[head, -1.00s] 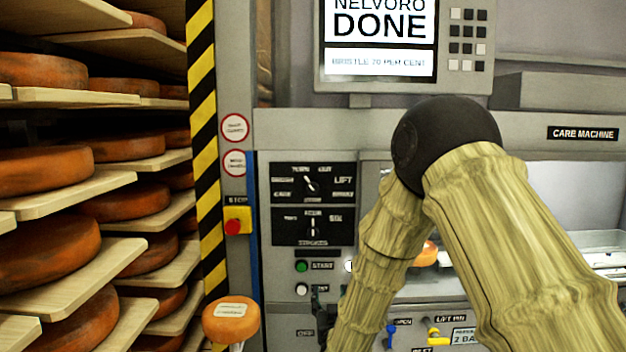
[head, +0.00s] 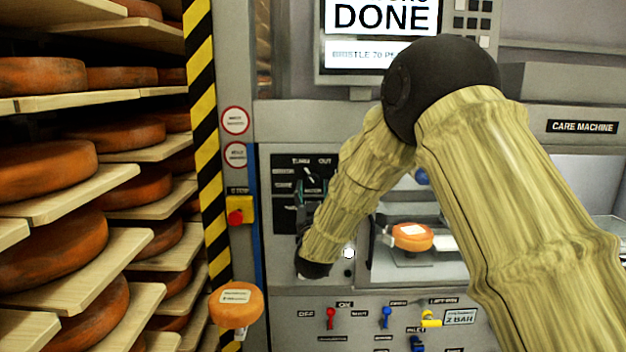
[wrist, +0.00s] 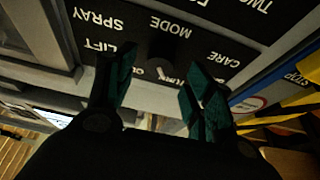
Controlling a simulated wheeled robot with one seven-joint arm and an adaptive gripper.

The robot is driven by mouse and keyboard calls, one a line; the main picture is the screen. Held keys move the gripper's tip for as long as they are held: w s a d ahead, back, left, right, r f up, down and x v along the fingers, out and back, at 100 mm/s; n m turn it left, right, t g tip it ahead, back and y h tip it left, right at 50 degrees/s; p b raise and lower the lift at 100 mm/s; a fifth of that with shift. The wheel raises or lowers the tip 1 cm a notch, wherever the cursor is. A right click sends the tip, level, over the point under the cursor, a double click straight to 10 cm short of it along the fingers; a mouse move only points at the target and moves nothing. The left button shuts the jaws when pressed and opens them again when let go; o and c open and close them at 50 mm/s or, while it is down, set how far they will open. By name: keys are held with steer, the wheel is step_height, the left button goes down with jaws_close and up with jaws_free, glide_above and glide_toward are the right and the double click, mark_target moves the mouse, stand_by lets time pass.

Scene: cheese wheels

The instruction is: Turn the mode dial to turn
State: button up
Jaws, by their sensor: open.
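The mode dial (head: 309,175) is on the upper black panel of the care machine, with TURN and OUT lettered above it. Its white pointer line slants toward the upper left in the head view. In the wrist view the panel is upside down, and the dark dial knob (wrist: 164,48) shows beside the MODE lettering. My gripper (head: 307,196) is in front of the panel, just below the dial, and hides part of it. In the wrist view my gripper (wrist: 156,78) is open, its green-padded fingers apart on either side of the dial. I cannot tell whether they touch it.
A red stop button (head: 236,217) is to the left. Coloured switches, including a red one (head: 331,318), line the lower panel. Cheese shelves (head: 90,255) fill the left side.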

mark_target(313, 183)
steer(key=shift+p+x, duration=0.5)
steer(key=shift+x, duration=1.2)
steer(key=shift+f, duration=0.1)
steer(key=c, duration=1)
